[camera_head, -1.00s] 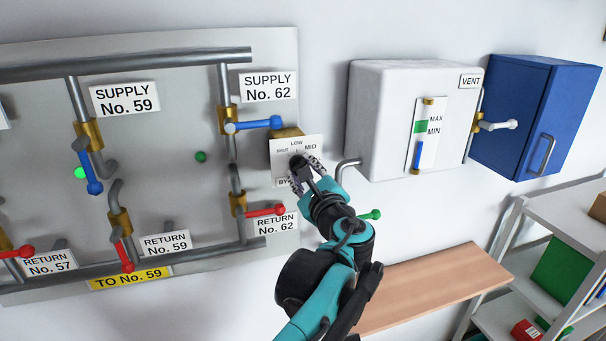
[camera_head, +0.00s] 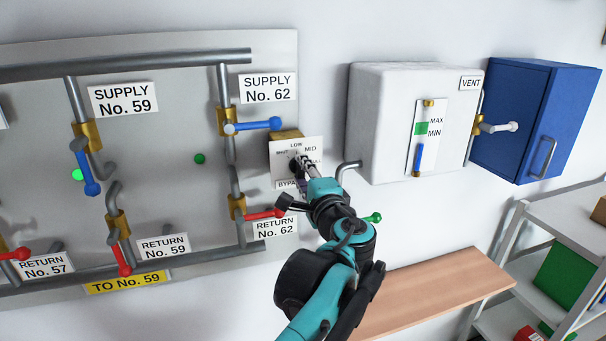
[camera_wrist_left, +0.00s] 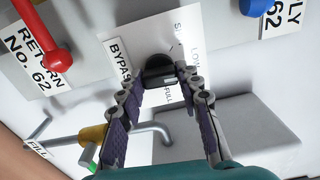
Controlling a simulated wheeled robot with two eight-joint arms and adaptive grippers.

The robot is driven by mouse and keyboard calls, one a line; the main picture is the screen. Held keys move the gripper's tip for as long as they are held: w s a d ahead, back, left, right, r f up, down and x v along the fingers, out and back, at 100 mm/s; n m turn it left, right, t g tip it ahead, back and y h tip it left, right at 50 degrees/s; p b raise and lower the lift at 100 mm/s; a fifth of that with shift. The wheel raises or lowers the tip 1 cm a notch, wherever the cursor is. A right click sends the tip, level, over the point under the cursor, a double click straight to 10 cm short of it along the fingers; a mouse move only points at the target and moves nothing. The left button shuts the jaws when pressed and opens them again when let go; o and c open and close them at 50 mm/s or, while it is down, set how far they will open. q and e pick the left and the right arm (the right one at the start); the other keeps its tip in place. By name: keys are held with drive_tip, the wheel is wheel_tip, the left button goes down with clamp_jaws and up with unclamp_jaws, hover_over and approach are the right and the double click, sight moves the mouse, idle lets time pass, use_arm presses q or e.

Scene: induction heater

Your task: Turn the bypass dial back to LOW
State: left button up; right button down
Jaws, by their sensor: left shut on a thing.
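The bypass dial's dark knob (camera_head: 295,163) sits on a white plate (camera_head: 278,168) marked SHUT, LOW, MID and FULL, with a partly covered BYPASS label below. My left gripper (camera_head: 303,166) reaches it from the lower right. In the left wrist view the dark knob (camera_wrist_left: 160,70) is between the two fingertips of my left gripper (camera_wrist_left: 163,82), which are shut on it. The fingers partly cover the knob and the FULL mark in the head view. I cannot tell exactly which mark the knob points to. My right gripper is not in view.
A blue-handled supply valve (camera_head: 262,124) is above left of the dial and a red-handled return valve (camera_head: 265,214) below left. A white tank (camera_head: 385,110) stands to the right, with a pipe near my gripper. A green-tipped handle (camera_head: 374,217) is beside my forearm.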

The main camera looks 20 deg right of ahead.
use_arm(q)
drive_tip(key=shift+n, duration=0.3)
idle(0.4)
drive_tip(key=o, duration=1.2)
drive_tip(key=shift+c, duration=0.2)
drive_tip(key=shift+s, duration=0.1)
drive_tip(key=s, duration=1.1)
drive_tip(key=shift+s+d, duration=0.2)
drive_tip(key=shift+s, duration=0.2)
